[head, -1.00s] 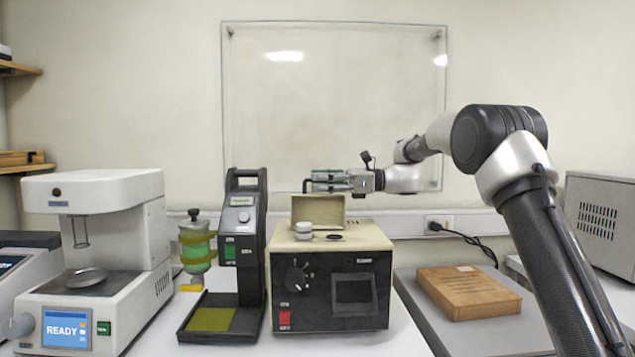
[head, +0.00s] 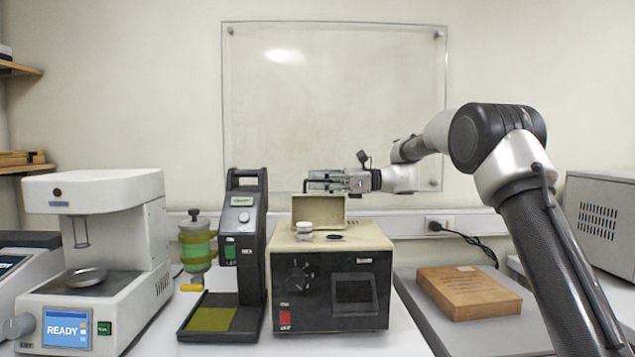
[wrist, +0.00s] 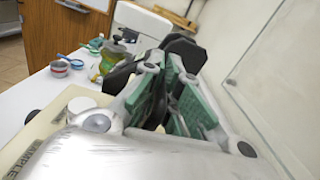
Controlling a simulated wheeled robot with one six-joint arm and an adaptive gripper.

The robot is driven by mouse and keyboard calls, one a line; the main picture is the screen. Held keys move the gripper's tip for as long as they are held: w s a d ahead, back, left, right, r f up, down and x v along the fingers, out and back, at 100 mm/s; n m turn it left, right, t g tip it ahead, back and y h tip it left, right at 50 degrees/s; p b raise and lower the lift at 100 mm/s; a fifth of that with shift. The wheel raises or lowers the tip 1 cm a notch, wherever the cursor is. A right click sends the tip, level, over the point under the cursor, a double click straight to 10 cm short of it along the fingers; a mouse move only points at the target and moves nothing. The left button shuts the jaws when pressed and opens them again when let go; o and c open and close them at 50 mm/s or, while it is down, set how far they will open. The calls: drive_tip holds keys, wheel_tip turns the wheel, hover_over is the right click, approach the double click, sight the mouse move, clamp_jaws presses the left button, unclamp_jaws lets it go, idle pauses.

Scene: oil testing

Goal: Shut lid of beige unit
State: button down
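The beige unit (head: 262,238) stands in the middle of the bench, with a dark front panel holding a knob, a red switch and a small screen. Its lid (head: 318,208) stands upright at the back of the top. A white round cap (head: 304,229) and a dark round opening (head: 335,236) are on the top in front of the lid. My gripper (head: 311,182) is above the lid, pointing left, at about its top edge; I cannot tell whether it touches. In the wrist view the green-padded fingers (wrist: 177,98) are apart with nothing seen between them.
A white tester (head: 100,262) stands farther left. A wooden box (head: 468,292) lies on a grey plate at right. A clear panel (head: 330,90) hangs on the wall behind.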

drive_tip(key=shift+s+n, duration=0.6)
drive_tip(key=shift+s, duration=0.2)
drive_tip(key=s+f+n, duration=0.2)
drive_tip(key=s+n, duration=0.2)
drive_tip(key=s+f+n, duration=0.1)
drive_tip(key=s+n, duration=0.3)
drive_tip(key=s+f+n, duration=0.2)
drive_tip(key=s+n, duration=0.3)
drive_tip(key=shift+s+d+f, duration=0.1)
drive_tip(key=shift+f, duration=0.2)
drive_tip(key=shift+s+f+n, duration=0.35)
drive_tip(key=shift+f+n, duration=0.4)
drive_tip(key=shift+n, duration=0.05)
drive_tip(key=shift+s+f+n, duration=0.35)
drive_tip(key=shift+f+n, duration=0.35)
drive_tip(key=shift+n, duration=0.1)
drive_tip(key=c, duration=1.5)
unclamp_jaws()
drive_tip(key=shift+c, duration=0.2)
